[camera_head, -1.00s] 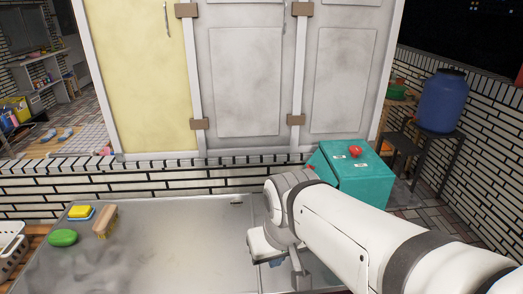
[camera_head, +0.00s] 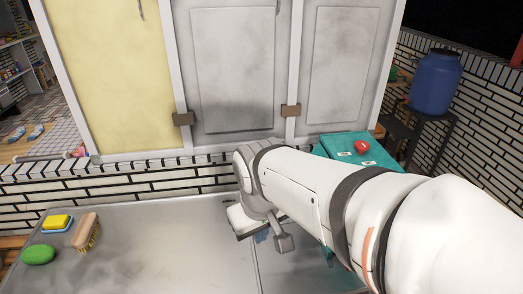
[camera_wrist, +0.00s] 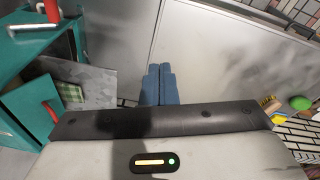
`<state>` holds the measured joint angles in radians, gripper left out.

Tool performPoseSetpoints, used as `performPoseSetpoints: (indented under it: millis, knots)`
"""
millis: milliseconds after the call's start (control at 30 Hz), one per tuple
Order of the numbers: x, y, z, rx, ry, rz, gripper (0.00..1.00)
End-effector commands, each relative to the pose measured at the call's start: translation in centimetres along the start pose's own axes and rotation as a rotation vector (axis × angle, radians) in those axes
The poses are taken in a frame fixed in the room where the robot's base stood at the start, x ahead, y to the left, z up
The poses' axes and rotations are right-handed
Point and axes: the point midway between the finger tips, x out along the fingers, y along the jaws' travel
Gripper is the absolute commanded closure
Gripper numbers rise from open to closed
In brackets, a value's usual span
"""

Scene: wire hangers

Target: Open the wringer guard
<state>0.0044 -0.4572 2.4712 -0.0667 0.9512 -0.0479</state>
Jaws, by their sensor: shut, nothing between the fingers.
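A teal box-like unit (camera_head: 345,144) with a red knob (camera_head: 362,147) on top stands right of the metal counter, partly hidden behind my arm. In the wrist view, teal panels (camera_wrist: 20,48) show at the left, with a red cylinder (camera_wrist: 51,10) at the top edge. A lower teal panel (camera_wrist: 33,112) carries a red handle (camera_wrist: 52,112) and stands at an angle to the unit. I cannot tell which part is the wringer guard. My gripper (camera_wrist: 161,68) has its blue fingers together and empty, over the grey surface, apart from the teal panels.
The metal counter (camera_head: 150,235) holds a green soap (camera_head: 38,254), a yellow sponge (camera_head: 56,222) and a brush (camera_head: 86,231) at the left. Tall cabinet doors (camera_head: 235,70) stand behind a low brick ledge. A blue barrel (camera_head: 435,82) is on a stand at right. The counter's middle is clear.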

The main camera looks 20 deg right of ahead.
Motion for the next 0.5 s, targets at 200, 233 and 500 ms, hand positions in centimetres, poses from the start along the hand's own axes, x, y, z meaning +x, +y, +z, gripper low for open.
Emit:
performPoseSetpoints:
  millis: [200,233,500]
  knots:
    - [2.6,3.4,-0.6,-0.216,-0.270,0.146,1.00]
    - [2.9,4.0,-0.8,-0.250,-0.311,0.168,1.00]
    - [5.0,8.6,-3.3,-0.534,-0.673,0.367,1.00]
